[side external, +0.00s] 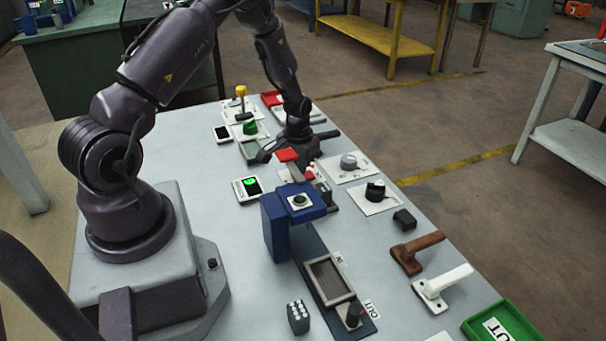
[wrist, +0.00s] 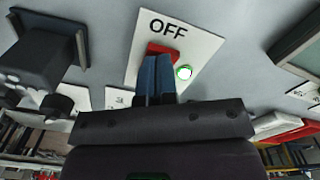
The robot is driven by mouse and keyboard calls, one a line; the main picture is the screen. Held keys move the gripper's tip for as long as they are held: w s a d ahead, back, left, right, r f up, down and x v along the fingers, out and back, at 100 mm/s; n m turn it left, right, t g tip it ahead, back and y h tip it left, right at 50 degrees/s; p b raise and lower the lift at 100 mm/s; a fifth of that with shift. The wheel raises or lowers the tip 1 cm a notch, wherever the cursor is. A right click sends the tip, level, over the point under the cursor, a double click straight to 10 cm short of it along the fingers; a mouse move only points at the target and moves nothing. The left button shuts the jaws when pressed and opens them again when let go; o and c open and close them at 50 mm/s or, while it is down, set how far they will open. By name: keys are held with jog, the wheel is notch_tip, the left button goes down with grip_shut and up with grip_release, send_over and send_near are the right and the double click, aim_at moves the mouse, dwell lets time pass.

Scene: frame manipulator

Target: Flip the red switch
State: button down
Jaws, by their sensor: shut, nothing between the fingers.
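The red switch (wrist: 162,49) sits on a white plate (wrist: 200,42) marked OFF in the wrist view. A round light with a green rim (wrist: 184,72) is beside it on the plate. My gripper (wrist: 157,60) has its two blue fingers together, with nothing between them. The fingertips overlap the lower part of the red switch; I cannot tell whether they touch it. In the side view my gripper's hand (side external: 296,142) is low over the middle of the panel table, and its fingertips are hidden.
A red-topped part (side external: 287,155) and a blue stand (side external: 280,232) rise close in front of my gripper. A grey dial (side external: 348,160), a black dial (side external: 375,191), a green button (side external: 250,127) and a yellow-topped lever (side external: 241,92) are around. Brown (side external: 415,249) and white (side external: 442,284) handles stand nearer.

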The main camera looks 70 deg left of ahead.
jog(key=shift+f, duration=0.2)
jog(key=shift+r, duration=3.55)
jog(key=shift+r, duration=0.1)
jog(key=s+d+r+m+t, duration=0.1)
jog(key=d+r, duration=0.4)
jog(key=r, duration=0.4)
jog(key=s+d+r+m+t, duration=0.1)
jog(key=d+r+m, duration=0.1)
jog(key=d+r, duration=0.55)
jog(key=s+d+r+m+t, duration=0.1)
jog(key=s+d+r, duration=0.3)
jog(key=s+r, duration=0.1)
jog(key=s+d+r+m+t, duration=0.2)
jog(key=s+d+r, duration=0.2)
jog(key=s, duration=0.4)
jog(key=shift+s+d+r+t, duration=0.25)
jog(key=shift+s+r+t, duration=0.05)
jog(key=shift+r, duration=0.25)
